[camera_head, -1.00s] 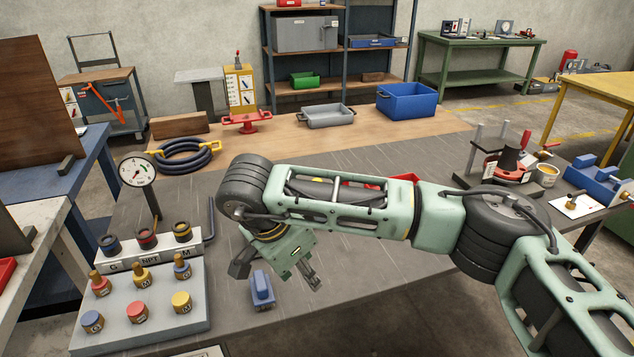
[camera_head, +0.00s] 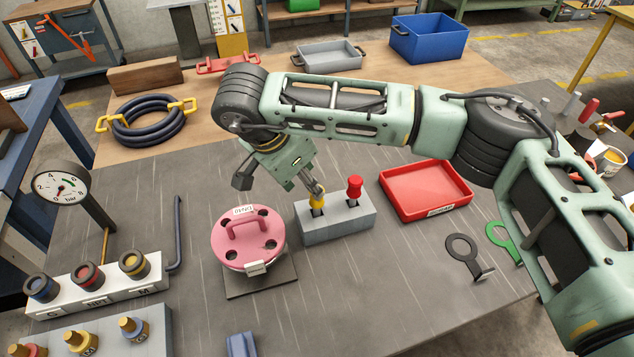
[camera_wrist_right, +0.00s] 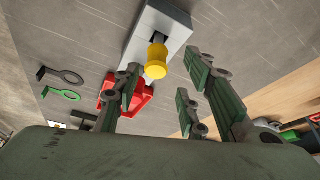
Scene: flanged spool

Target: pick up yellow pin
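The yellow pin (camera_head: 317,202) stands upright in a slot of a grey block (camera_head: 335,225), left of a red pin (camera_head: 354,188) in the same block. My right gripper (camera_head: 318,188) is at the top of the yellow pin, partly covering it. In the right wrist view the yellow pin's round head (camera_wrist_right: 156,64) shows between the spread fingers of the open gripper (camera_wrist_right: 180,90), with gaps on both sides. I cannot tell how far the fingertips reach down past the head. My left gripper is not in view.
A pink flanged spool (camera_head: 247,240) with a handle stands on a dark plate just left of the block. A red tray (camera_head: 425,192) lies to the right, with black (camera_head: 463,250) and green (camera_head: 497,236) ring tools nearby. A gauge (camera_head: 62,189) stands at left.

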